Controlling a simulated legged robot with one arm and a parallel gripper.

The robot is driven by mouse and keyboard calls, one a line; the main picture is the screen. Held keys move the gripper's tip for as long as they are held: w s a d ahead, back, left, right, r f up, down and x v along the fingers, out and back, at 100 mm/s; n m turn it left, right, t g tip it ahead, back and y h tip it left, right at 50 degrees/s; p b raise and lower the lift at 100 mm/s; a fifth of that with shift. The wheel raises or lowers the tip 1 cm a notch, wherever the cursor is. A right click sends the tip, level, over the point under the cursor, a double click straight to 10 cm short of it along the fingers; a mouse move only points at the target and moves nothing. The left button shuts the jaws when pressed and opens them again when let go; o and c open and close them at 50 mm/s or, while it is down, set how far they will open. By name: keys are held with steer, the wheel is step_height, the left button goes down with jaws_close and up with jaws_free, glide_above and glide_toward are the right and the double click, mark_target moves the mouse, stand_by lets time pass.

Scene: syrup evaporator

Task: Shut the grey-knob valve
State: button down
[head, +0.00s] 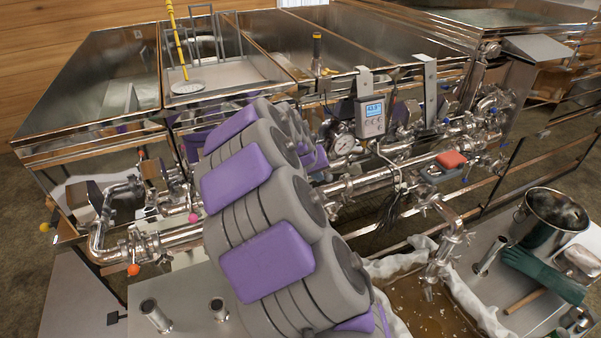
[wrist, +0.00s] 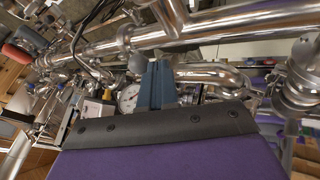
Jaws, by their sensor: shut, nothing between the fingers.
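My gripper (wrist: 156,68) shows in the wrist view as blue-grey fingers, shut and empty. It points at the steel pipe (wrist: 220,27), with a bent pipe (wrist: 215,73) just to its right. I cannot tell whether it touches any pipe. In the head view my arm hides the gripper.
An orange knob (head: 134,269), a pink knob (head: 193,217) and a yellow knob (head: 44,226) are at the left. A round gauge (head: 343,144) and a digital meter (head: 370,117) stand right of my arm. A steel pot (head: 550,219) and a green glove (head: 545,275) are at the right.

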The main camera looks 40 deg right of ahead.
mark_target(330, 177)
steer(key=shift+d+n, duration=0.25)
steer(key=shift+n, duration=0.05)
steer(key=shift+s+n+t+p, duration=0.25)
steer(key=shift+n+t+p, duration=0.05)
steer(key=shift+p, duration=0.1)
steer(key=shift+s+a+r+n+t+p, duration=0.25)
steer(key=shift+s+a+n, duration=0.1)
steer(key=shift+s+n, duration=0.15)
steer(key=shift+s+a+r+n+t+p, duration=0.2)
steer(key=shift+s+a+n+t, duration=0.1)
steer(key=shift+s+n, duration=0.15)
steer(key=shift+s+d+f, duration=0.15)
steer(key=shift+s+d, duration=0.05)
steer(key=shift+d, duration=0.45)
steer(key=shift+s+d+f, duration=0.15)
steer(key=shift+d, duration=0.45)
